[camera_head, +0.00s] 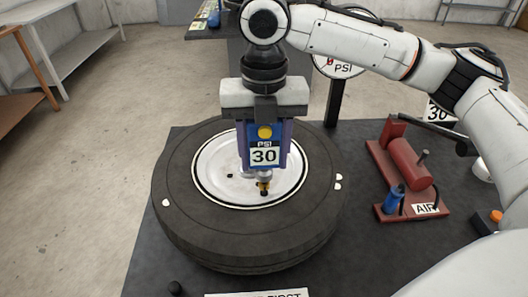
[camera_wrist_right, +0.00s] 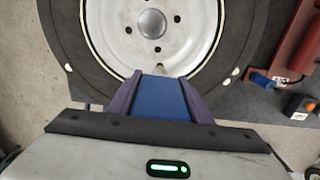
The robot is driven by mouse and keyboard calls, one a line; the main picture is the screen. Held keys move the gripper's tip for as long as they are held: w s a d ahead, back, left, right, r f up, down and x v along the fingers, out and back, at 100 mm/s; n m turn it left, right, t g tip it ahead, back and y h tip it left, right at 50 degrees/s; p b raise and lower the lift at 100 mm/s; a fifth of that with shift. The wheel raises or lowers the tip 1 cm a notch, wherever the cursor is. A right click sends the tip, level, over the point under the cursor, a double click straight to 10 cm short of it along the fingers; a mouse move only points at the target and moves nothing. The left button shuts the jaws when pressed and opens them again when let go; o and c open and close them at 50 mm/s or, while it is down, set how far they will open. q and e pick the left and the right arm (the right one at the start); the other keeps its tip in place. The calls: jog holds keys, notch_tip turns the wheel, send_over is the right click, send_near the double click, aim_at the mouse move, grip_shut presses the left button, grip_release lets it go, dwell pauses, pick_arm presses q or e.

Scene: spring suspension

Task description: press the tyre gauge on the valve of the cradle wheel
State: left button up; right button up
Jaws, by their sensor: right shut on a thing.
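The cradle wheel (camera_head: 175,215) lies flat on a dark table, a black tyre around a white rim (camera_head: 212,180). My right gripper (camera_head: 264,135) is above the rim, shut on the blue tyre gauge (camera_head: 265,133). The gauge's display reads 30 PSI. It is held about upright, with its brass and black nozzle (camera_head: 264,182) pointing down over the near part of the rim. I cannot tell whether the nozzle touches the valve; the valve is not clearly visible. In the right wrist view the gauge (camera_wrist_right: 158,98) sits between purple fingers and the wheel (camera_wrist_right: 62,40) lies beyond. My left gripper is not in view.
A red air compressor (camera_head: 408,162) with an AIR label and a blue part (camera_head: 392,200) stands right of the wheel. A post with a PSI dial (camera_head: 338,65) rises behind. A lettered sign (camera_head: 258,294) lies at the near edge. A grey shelf (camera_head: 60,50) stands far left.

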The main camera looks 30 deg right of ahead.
aim_at(264, 128)
dwell(0.4)
jog(key=shift+r, duration=3)
